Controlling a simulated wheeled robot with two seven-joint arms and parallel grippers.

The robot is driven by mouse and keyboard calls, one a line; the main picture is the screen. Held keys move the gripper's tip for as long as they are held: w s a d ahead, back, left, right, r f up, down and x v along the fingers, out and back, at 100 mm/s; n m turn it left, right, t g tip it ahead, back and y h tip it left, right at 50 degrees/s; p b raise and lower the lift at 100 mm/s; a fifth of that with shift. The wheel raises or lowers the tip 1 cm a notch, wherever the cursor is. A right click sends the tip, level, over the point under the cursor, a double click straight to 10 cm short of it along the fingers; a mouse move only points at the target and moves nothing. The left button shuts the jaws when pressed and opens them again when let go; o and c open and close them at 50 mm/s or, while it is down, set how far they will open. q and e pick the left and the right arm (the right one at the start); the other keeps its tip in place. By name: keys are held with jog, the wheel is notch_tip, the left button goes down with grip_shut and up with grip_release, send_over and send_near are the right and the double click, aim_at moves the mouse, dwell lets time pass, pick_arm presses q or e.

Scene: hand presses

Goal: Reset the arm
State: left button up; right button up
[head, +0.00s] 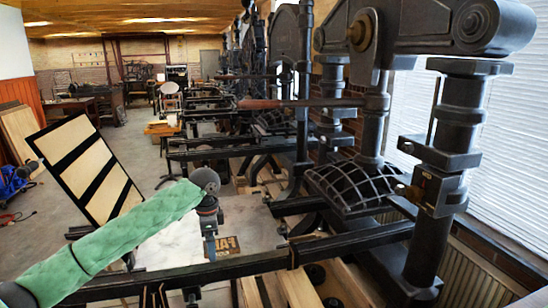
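My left arm in its green sleeve comes in from the lower left of the head view. Its dark wrist bends down, and my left gripper (210,247) hangs over the pale bed of the nearest hand press. It is small and dark, and its fingers are not clear enough to tell open from shut. Nothing is clearly seen in it. My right gripper is not in view. The big black hand press (465,110) stands at the right, with its domed ribbed platen (350,186).
A slanted black frame with pale panels (85,165) stands at the left. A long black rail (240,265) crosses the foreground. More presses stand in a row behind. A blue machine (12,180) is at the far left. Open floor (135,140) lies left of the presses.

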pick_arm(q)
jog(key=d+f+n+h, duration=0.1)
jog(key=d+f, duration=0.2)
jog(key=f, duration=0.6)
jog(key=d+f+n+h, duration=0.1)
jog(key=d+f+n, duration=0.1)
jog(key=f, duration=0.8)
jog(key=s+d+f+n+t+h, duration=0.15)
jog(key=s+f, duration=0.35)
jog(key=f, duration=0.8)
jog(key=s+f+n+t+y, duration=0.1)
jog(key=s+f+n, duration=0.3)
jog(key=f, duration=0.9)
jog(key=s+a+f+n, duration=0.2)
jog(key=s+a+f, duration=0.1)
jog(key=s+f, duration=1.5)
jog(key=s+a+f+n+y, duration=0.1)
jog(key=s+f, duration=0.5)
jog(key=s, duration=0.6)
jog(key=s+a+f+n+y, duration=0.1)
jog(key=s+a+f, duration=0.2)
jog(key=s, duration=1)
notch_tip(320, 180, down, 3)
jog(key=shift+r+g, duration=0.1)
jog(key=shift+g, duration=0.25)
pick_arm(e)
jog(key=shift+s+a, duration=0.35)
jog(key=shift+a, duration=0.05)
